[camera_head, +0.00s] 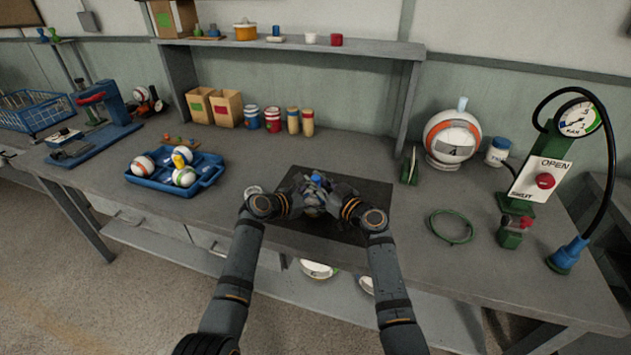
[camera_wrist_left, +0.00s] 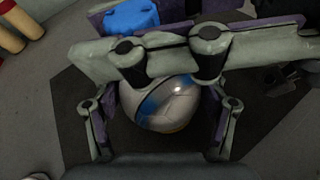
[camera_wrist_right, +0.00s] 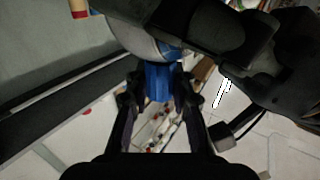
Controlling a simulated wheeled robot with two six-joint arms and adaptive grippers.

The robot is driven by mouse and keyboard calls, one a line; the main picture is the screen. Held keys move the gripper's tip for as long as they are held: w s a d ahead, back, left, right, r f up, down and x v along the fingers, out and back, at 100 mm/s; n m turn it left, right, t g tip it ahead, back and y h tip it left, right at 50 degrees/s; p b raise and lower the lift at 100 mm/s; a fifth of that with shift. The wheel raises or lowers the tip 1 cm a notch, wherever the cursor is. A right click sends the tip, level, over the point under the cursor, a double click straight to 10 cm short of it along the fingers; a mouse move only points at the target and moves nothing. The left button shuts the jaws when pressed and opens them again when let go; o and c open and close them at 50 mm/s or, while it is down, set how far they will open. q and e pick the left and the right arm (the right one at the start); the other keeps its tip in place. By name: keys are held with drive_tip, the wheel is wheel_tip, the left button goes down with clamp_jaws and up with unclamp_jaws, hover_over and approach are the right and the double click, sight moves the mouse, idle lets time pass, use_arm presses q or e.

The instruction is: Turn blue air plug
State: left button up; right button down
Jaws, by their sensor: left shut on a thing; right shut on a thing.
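A white ball with a blue stripe (camera_wrist_left: 172,108) sits over the dark mat (camera_head: 368,203) at the table's front. My left gripper (camera_head: 306,203) is shut around the ball from the left. The blue air plug (camera_wrist_right: 158,80) stands at the ball and its blue top shows in the head view (camera_head: 316,179). My right gripper (camera_head: 322,187) comes in from the right and is shut on the plug, one finger on each side in the right wrist view. The grippers hide most of the ball in the head view.
A blue tray (camera_head: 206,180) with several balls stands left. A green hose ring (camera_head: 452,241), a pump with a gauge (camera_head: 578,118) and a blue nozzle (camera_head: 568,256) are at the right. A large orange-striped ball (camera_head: 452,137) sits at the back.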

idle(0.4)
drive_tip(key=c, duration=1.1)
unclamp_jaws()
drive_tip(key=v, duration=1.2)
drive_tip(key=shift+a, duration=0.1)
use_arm(q)
drive_tip(key=o, duration=1.3)
